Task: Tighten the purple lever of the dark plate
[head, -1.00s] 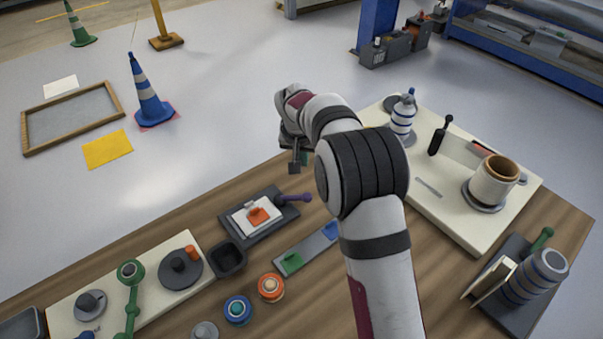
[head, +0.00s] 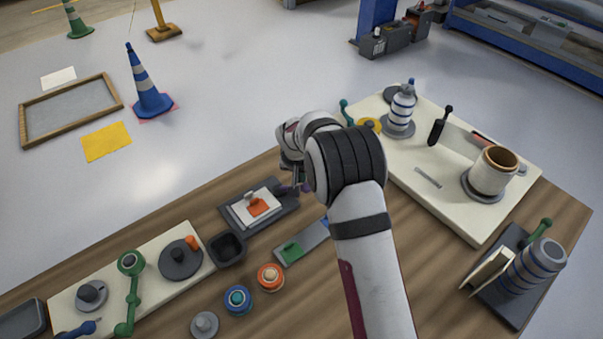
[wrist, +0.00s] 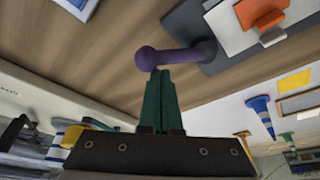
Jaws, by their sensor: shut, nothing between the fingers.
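The dark plate (head: 232,214) lies on the wooden table, with a white card (head: 243,214) and an orange piece (head: 257,208) on it. The purple lever (head: 285,191) sticks out from its right side, partly hidden by my gripper (head: 297,190) in the head view. In the wrist view the lever (wrist: 180,56) has a round ball knob at its left end. My gripper (wrist: 159,78) is shut and empty, its green fingertips right at the lever's underside in the picture, near the knob. I cannot tell whether they touch.
A grey strip with a green piece (head: 291,251) and a black square cup (head: 227,249) lie close to the plate. A cream board (head: 440,205) with a bottle (head: 402,107) and a mug (head: 492,171) stands to the right.

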